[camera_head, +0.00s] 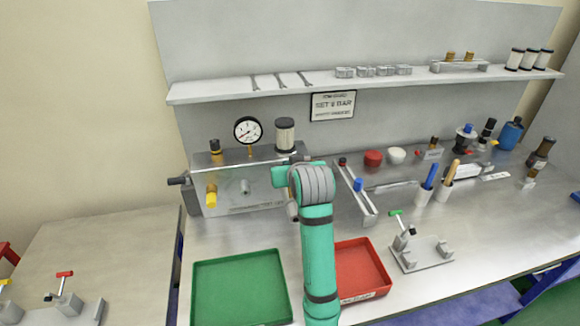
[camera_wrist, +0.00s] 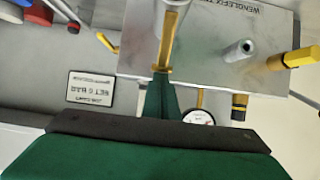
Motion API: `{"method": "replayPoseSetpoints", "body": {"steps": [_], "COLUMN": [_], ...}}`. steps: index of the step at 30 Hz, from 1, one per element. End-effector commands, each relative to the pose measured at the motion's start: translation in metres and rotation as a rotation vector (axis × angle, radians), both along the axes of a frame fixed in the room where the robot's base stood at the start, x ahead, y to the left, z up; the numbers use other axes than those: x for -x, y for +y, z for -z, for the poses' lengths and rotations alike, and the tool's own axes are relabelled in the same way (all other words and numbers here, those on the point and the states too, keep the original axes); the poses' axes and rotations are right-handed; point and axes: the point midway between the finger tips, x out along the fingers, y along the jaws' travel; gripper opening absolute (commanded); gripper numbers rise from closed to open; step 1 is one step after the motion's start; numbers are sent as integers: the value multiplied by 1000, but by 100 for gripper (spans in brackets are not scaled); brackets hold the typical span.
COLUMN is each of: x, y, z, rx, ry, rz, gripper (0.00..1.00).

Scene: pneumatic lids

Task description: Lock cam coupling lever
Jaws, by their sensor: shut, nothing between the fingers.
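My gripper (camera_wrist: 161,78) is shut and empty in the wrist view, which looks at the steel box upside down. Its tips are at the brass-coloured end of a grey cylindrical coupling (camera_wrist: 171,30) and overlap it in the picture; I cannot tell whether they touch. A small yellow lever-like piece (camera_wrist: 108,43) stands out beside the box's edge, left of the fingers; I cannot tell whether it is the cam lever. In the head view my gripper's body hides this part of the steel box (camera_head: 243,171), and the fingertips do not show.
The box carries a gauge (camera_head: 247,130), a yellow-handled valve (camera_head: 211,196) and a grey stub (camera_wrist: 240,50). A green tray (camera_head: 240,290) and a red tray (camera_head: 362,268) lie in front. A toggle clamp (camera_head: 421,252) stands at right. A shelf (camera_head: 220,90) runs above.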

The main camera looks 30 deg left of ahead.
Motion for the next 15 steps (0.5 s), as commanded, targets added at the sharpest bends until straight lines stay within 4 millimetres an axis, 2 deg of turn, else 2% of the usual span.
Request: {"method": "replayPoseSetpoints", "body": {"steps": [15], "x": [7], "y": [-8], "z": [8], "rx": [4], "ry": [6], "rz": [1], "gripper": [0]}}
